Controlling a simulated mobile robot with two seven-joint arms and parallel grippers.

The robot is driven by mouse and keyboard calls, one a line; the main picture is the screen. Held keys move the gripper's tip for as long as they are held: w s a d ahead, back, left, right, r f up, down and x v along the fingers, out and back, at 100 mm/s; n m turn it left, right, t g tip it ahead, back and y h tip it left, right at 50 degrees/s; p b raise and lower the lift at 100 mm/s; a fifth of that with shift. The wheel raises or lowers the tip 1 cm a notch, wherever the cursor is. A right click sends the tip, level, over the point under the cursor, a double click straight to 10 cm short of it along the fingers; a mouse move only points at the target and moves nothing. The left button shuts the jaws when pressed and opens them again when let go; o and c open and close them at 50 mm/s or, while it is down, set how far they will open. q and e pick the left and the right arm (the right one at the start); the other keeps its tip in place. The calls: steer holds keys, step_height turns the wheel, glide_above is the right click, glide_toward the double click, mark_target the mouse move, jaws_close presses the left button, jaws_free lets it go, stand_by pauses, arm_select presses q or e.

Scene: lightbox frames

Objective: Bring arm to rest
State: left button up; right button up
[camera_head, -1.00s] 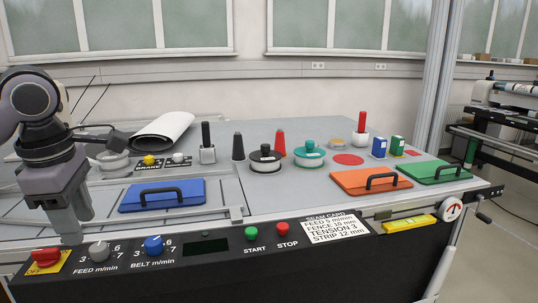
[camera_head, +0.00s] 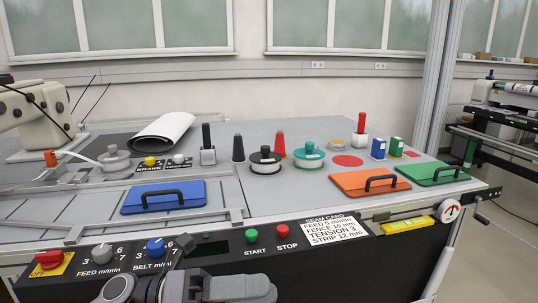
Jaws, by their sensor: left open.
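My left gripper (camera_head: 245,288) is low in the picture, in front of the panel's lower part, pointing right. It is open, and nothing shows in it; its lower part is cut off by the bottom edge. A dark bracket (camera_head: 183,243) on it stands up in front of the control panel, near the blue BELT knob (camera_head: 155,246). My right gripper is out of view.
The worktable (camera_head: 330,195) carries a blue-lidded hatch (camera_head: 163,197), an orange one (camera_head: 369,184) and a green one (camera_head: 437,173). A beige sewing machine (camera_head: 38,130) stands at the left. START (camera_head: 251,236) and STOP (camera_head: 282,231) buttons face me.

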arm_select(q)
steer(key=w+a+f+n+t+y, duration=0.1)
steer(key=a+f+n+t+y, duration=0.4)
steer(key=n, duration=0.5)
steer(key=w+a+f+n+t+y+p, duration=0.1)
steer(key=a+f+n+t+y, duration=0.15)
steer(key=f+n+t, duration=0.55)
steer(key=w+a+f+n+t+y, duration=0.25)
steer(key=n+t+y, duration=0.2)
steer(key=n, duration=0.75)
steer(key=s+a+f+n+g+y, duration=0.3)
steer(key=s+a+f+n, duration=0.1)
steer(key=s+f, duration=0.3)
steer(key=s+a+f+n+g+y, duration=0.3)
steer(key=s+f+n, duration=0.3)
steer(key=f, duration=0.5)
steer(key=shift+s+a, duration=0.5)
steer(key=shift+s, duration=0.55)
steer(key=shift+a, duration=0.1)
